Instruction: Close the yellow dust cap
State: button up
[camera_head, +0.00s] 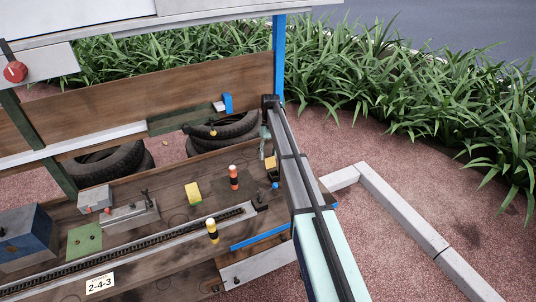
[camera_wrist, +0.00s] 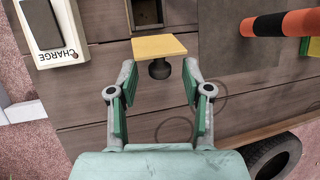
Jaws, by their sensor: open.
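The yellow dust cap (camera_wrist: 159,46) shows in the wrist view as a flat plate near the top centre, beside a dark socket-like box (camera_wrist: 147,12). A short round black piece (camera_wrist: 159,69) shows just below the plate. Its hinge and how far it stands open cannot be told. In the head view the cap (camera_head: 270,162) is a small yellow patch at the board's right end, partly behind my arm. My gripper (camera_wrist: 160,68) is open and empty, its green-padded fingers pointing at the cap, one to each side of the black piece, with no clear contact.
A white box marked CHARGE (camera_wrist: 50,30) is at the wrist view's upper left. Tyres (camera_head: 225,130) lie behind.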

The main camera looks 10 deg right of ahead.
grip_shut()
jog(key=shift+s, duration=0.1)
